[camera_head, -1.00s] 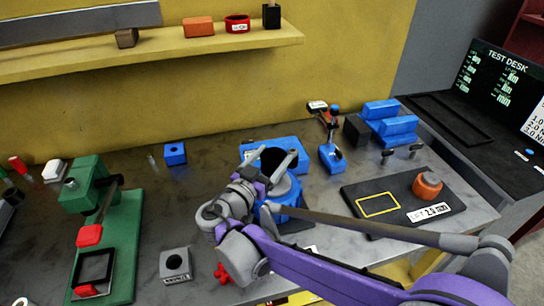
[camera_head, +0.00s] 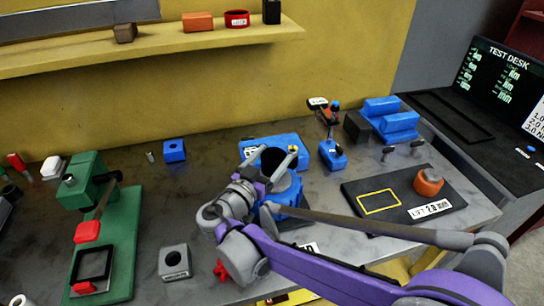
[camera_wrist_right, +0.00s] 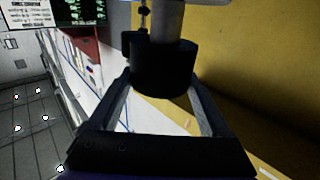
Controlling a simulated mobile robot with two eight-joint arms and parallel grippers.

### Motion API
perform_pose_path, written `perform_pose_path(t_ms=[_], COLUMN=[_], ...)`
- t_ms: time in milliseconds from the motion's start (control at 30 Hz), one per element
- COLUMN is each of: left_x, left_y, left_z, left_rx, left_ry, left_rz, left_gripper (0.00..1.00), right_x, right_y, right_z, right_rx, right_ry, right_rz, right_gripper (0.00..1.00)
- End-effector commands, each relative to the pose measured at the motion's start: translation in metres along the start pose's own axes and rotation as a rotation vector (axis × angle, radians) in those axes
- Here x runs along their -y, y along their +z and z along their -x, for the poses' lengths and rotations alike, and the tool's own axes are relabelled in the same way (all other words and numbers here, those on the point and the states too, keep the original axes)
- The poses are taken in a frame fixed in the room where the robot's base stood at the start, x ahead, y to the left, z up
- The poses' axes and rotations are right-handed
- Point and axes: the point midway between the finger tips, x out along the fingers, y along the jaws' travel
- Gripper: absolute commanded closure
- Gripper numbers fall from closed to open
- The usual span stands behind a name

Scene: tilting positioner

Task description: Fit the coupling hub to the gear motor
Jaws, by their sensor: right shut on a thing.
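My right gripper (camera_head: 271,156) is over the middle of the bench. Its two grey fingers are shut on a dark cylindrical part, which I take to be the coupling hub (camera_head: 273,160). In the right wrist view the black hub (camera_wrist_right: 163,75) sits between the fingers of the right gripper (camera_wrist_right: 165,88). A grey cylindrical piece (camera_wrist_right: 180,18) shows directly above it there; I cannot tell whether they touch. A blue body (camera_head: 289,190) stands under and beside the hub, partly hidden by my wrist. I cannot clearly make out the gear motor. My left gripper is not in view.
A green press (camera_head: 123,230) stands left, with a grey block (camera_head: 174,262) beside it. A dark pad (camera_head: 352,192) with an orange cylinder (camera_head: 428,182) lies right. A small blue stand (camera_head: 332,155) and blue blocks (camera_head: 390,120) are behind it. A shelf (camera_head: 150,45) runs along the wall.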

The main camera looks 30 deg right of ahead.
Motion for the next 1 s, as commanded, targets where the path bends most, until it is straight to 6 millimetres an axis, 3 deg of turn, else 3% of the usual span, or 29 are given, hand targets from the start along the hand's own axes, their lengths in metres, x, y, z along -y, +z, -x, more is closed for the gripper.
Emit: perform_pose_path(t_ms=[1000], left_x=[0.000], left_y=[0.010], left_z=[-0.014], left_rx=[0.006], left_ry=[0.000], left_rz=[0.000], left_gripper=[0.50], right_x=[0.000], right_y=[0.024], right_z=[0.000], right_rx=[-0.002], right_ry=[0.000], right_rz=[0.001], right_gripper=[1.00])
